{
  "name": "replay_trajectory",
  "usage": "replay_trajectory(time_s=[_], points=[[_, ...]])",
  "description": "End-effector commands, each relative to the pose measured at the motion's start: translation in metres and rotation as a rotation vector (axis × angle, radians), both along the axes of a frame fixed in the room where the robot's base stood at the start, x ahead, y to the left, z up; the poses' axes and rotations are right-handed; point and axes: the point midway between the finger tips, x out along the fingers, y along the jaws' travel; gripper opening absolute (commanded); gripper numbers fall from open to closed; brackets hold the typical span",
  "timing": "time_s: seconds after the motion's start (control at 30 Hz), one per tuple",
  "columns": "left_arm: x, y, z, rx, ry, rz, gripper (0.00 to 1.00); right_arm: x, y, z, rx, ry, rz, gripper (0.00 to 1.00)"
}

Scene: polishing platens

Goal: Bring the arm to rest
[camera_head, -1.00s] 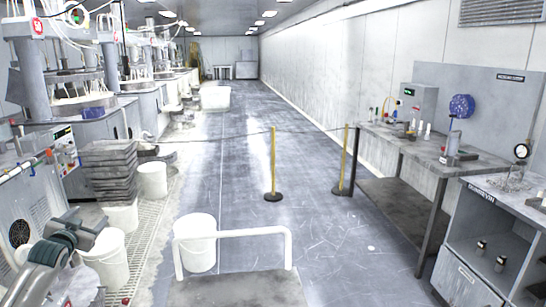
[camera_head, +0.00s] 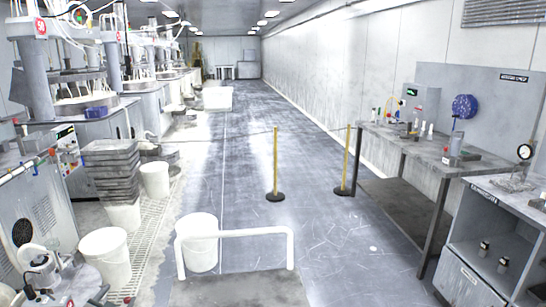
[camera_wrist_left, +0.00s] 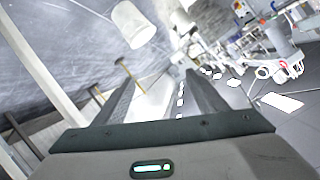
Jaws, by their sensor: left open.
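My left arm (camera_head: 48,280) is at the lower left corner of the head view, low beside the white buckets. It looks folded, and its gripper end is hard to make out there. In the left wrist view my left gripper (camera_wrist_left: 158,84) shows two dark fingers standing well apart. Nothing is between them, and the floor shows beyond. My right arm and right gripper are in neither view.
A white bucket (camera_head: 105,258) stands close to my left arm, and another bucket (camera_head: 198,243) stands on the aisle floor. Stacked grey trays (camera_head: 112,170) and polishing machines line the left. A workbench (camera_head: 440,158) and a cabinet (camera_head: 490,245) stand right. Yellow posts (camera_head: 275,165) stand mid-aisle.

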Motion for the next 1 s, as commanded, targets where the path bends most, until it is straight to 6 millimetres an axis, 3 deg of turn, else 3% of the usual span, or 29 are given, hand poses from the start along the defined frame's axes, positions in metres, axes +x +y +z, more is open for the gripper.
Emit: replay_trajectory(time_s=[0.03, 0.1, 0.27, 0.5, 0.8, 1.0], points=[[-0.014, -0.008, -0.032, -0.017, 0.043, 0.003, 0.65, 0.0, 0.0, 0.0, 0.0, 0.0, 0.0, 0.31], [-0.034, -0.018, -0.071, -0.037, 0.097, 0.007, 0.65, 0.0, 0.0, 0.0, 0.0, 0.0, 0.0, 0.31], [-0.087, -0.043, -0.154, -0.081, 0.219, 0.015, 0.65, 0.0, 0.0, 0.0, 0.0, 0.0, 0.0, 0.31], [-0.182, -0.085, -0.266, -0.144, 0.4, 0.03, 0.65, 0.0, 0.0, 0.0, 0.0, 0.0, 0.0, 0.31], [-0.325, -0.145, -0.377, -0.217, 0.626, 0.048, 0.65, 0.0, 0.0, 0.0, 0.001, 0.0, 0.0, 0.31], [-0.431, -0.188, -0.431, -0.262, 0.775, 0.061, 0.65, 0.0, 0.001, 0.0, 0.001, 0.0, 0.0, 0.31]])
